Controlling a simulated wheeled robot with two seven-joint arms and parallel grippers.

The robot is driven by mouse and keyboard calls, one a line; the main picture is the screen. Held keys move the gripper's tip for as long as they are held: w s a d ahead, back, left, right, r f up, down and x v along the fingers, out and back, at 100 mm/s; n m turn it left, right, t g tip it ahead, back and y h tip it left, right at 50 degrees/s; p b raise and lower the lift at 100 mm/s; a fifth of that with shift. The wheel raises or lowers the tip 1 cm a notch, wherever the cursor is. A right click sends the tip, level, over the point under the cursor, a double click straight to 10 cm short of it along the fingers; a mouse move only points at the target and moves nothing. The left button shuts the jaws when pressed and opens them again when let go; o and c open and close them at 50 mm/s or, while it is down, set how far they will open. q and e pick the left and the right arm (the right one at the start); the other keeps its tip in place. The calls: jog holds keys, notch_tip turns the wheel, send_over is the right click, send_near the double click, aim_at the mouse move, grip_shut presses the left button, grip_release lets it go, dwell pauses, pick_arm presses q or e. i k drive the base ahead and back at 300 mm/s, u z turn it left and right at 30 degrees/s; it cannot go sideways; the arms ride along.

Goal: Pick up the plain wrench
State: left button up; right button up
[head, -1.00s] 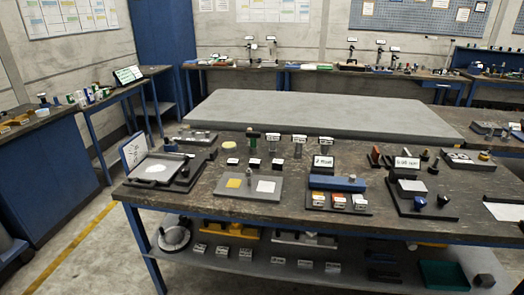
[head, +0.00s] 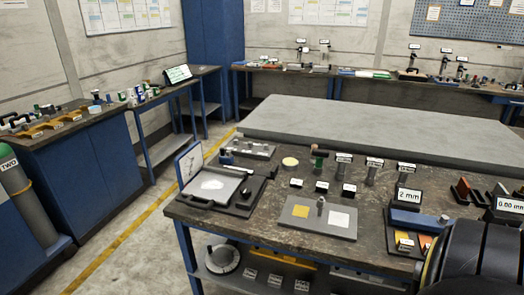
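I cannot pick out a plain wrench for certain in the head view. Several orange-yellow flat pieces (head: 42,131) with small labels lie on the left blue bench, too small to tell what they are. Neither of my grippers shows. A large black rounded part, probably one of my arm links, fills the bottom right corner and hides part of the main table.
The main dark table (head: 262,226) carries a black tray (head: 238,203), a grey plate (head: 325,228), labelled posts and a 2 mm sign (head: 408,195). A grey slab (head: 390,137) lies behind. A green-topped cylinder (head: 32,208) stands at left. Floor between benches is clear.

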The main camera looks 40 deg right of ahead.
aim_at(320, 155)
jog(key=z, duration=0.05)
jog(key=i, duration=0.85)
jog(key=z, duration=1)
jog(key=i, duration=0.5)
jog(key=z, duration=0.65)
